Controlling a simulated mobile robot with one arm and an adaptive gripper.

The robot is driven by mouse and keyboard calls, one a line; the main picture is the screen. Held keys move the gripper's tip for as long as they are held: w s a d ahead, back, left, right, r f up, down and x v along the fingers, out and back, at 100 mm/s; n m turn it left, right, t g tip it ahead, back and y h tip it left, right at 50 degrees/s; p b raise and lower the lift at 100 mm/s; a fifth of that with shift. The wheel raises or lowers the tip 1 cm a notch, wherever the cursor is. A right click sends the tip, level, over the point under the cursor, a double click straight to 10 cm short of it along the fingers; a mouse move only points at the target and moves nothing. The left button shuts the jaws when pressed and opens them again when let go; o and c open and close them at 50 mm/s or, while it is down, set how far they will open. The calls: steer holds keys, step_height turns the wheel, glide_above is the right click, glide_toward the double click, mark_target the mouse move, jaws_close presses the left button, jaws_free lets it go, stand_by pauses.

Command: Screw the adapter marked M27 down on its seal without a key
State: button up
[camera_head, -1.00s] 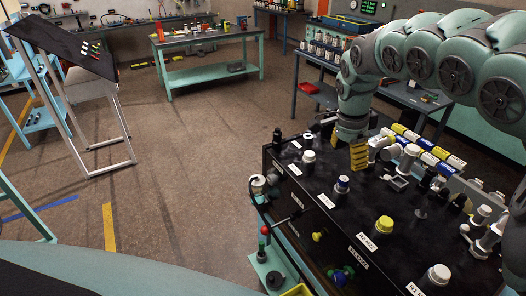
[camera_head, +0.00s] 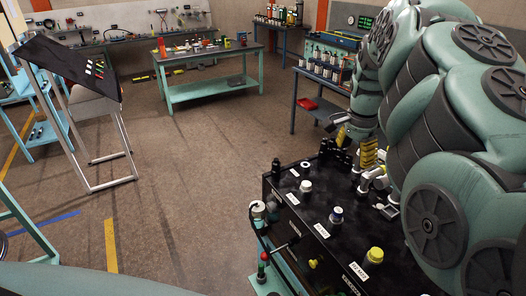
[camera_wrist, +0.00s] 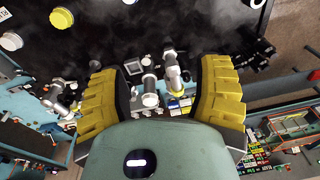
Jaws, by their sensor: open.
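My gripper (camera_head: 354,143) is open and empty at the far end of the black block (camera_head: 285,183), its two yellow ribbed fingers apart. On the block stand a white cap (camera_head: 305,186), a white-and-blue cap (camera_head: 336,215) and a yellow cap (camera_head: 375,257), each by a white label. The labels are too small to read surely, so I cannot tell which adapter is M27. My arm hides the block's right side.
Black fittings (camera_wrist: 258,50) stand near the block's far edge. A red-topped lever (camera_head: 262,256) is at its near left side. A blue table with bottles (camera_head: 325,65) stands behind. A green workbench (camera_head: 205,62) and tilted black board (camera_head: 72,62) are farther off.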

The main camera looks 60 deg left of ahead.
steer(key=s+d+f+n+g+p, duration=0.1)
steer(key=s+d+f, duration=0.1)
steer(key=s, duration=0.3)
steer(key=b, duration=0.6)
glide_above(340, 210)
step_height(340, 210, down, 8)
steer(key=shift+s, duration=0.15)
steer(key=shift+f+p, duration=1.2)
steer(key=shift+f, duration=1.9)
steer(key=shift+a+f, duration=0.1)
steer(key=shift+f, duration=0.65)
jaws_close()
steer(key=shift+f+m, duration=0.1)
steer(key=shift+m, duration=1.3)
